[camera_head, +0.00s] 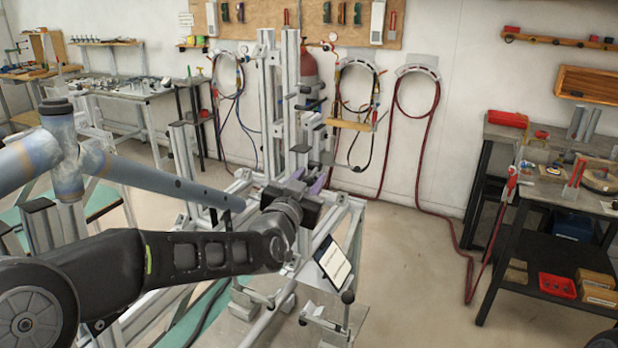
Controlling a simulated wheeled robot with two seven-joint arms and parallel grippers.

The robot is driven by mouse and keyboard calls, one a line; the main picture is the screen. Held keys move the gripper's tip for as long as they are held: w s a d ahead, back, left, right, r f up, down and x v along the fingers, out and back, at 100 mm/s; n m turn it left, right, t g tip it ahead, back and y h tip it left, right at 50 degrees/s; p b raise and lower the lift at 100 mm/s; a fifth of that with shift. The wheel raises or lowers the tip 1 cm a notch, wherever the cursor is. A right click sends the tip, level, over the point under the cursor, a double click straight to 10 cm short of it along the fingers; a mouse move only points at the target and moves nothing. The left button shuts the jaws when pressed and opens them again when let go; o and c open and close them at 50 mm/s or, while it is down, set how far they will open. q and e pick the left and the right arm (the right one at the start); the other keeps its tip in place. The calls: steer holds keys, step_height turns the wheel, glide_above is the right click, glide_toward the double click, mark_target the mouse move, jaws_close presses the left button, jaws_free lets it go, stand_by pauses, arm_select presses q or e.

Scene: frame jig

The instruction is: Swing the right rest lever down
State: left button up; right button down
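The aluminium frame jig (282,115) stands in the middle of the view, with upright posts and dark clamps. My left arm comes in from the left, and its black gripper (314,184) is at the jig's middle, close to dark and purplish parts. Its fingers are partly hidden by its own body, so I cannot tell whether they are open or touching anything. Black ball knobs show at the jig's lower front, one (348,297) on a short post at the right. I cannot tell which part is the right rest lever. My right gripper is out of view.
A grey-blue metal tube (150,180) crosses the left foreground near my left arm. A tilted tablet-like panel (333,262) sits at the jig's front right. A black workbench (545,195) stands at the right. The floor (415,270) between is clear, with red hoses along the wall.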

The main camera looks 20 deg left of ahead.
arm_select(q)
steer(key=shift+c, duration=0.3)
jaws_close()
stand_by(1.1)
